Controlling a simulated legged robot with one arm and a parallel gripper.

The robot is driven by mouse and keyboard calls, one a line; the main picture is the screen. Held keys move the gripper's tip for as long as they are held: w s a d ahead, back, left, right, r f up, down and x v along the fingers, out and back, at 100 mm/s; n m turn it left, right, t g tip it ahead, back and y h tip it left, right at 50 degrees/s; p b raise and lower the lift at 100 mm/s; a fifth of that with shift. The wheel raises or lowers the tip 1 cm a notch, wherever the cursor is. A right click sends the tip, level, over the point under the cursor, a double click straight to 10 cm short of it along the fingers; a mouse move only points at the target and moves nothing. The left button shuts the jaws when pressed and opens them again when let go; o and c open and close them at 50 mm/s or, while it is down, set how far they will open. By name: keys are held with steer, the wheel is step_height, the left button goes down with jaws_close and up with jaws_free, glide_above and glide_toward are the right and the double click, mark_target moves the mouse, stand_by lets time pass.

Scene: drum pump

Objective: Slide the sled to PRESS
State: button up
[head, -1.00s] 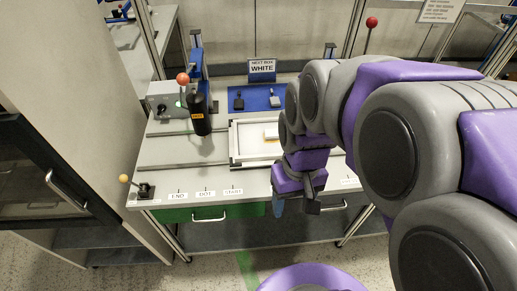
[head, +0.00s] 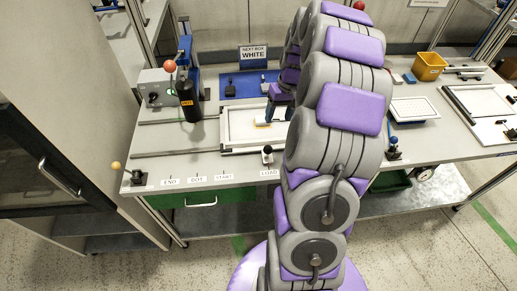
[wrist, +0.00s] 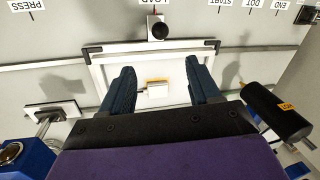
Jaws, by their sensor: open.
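The sled is a white, shallow frame (head: 226,124) with dark corners, on rails on the bench; it also shows in the wrist view (wrist: 100,68). Its black knob (wrist: 159,30) stands at its front edge by the LOAD label (head: 269,172); the knob also shows in the head view (head: 267,150). The PRESS label (wrist: 28,5) is at the left in the wrist view; my arm hides that spot in the head view. A small white and yellow block (wrist: 155,89) lies in the sled. My gripper (wrist: 160,66) is open, its blue fingers apart above the sled, holding nothing.
A black cylinder marked HOT (head: 188,100) hangs left of the sled, close to my gripper (wrist: 275,110). A red-ball lever (head: 170,67) and yellow-knob lever (head: 116,166) are further left. A yellow bin (head: 430,66) and white tray (head: 414,110) stand right.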

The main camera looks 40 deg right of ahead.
mark_target(269, 146)
steer(key=a+f+b, duration=0.1)
steer(key=f, duration=0.4)
steer(key=a+f+b, duration=0.1)
steer(key=f, duration=0.5)
steer(key=w+a+f+b, duration=0.1)
steer(key=f, duration=0.5)
steer(key=shift+w+a, duration=0.1)
steer(key=shift+c, duration=0.2)
jaws_close()
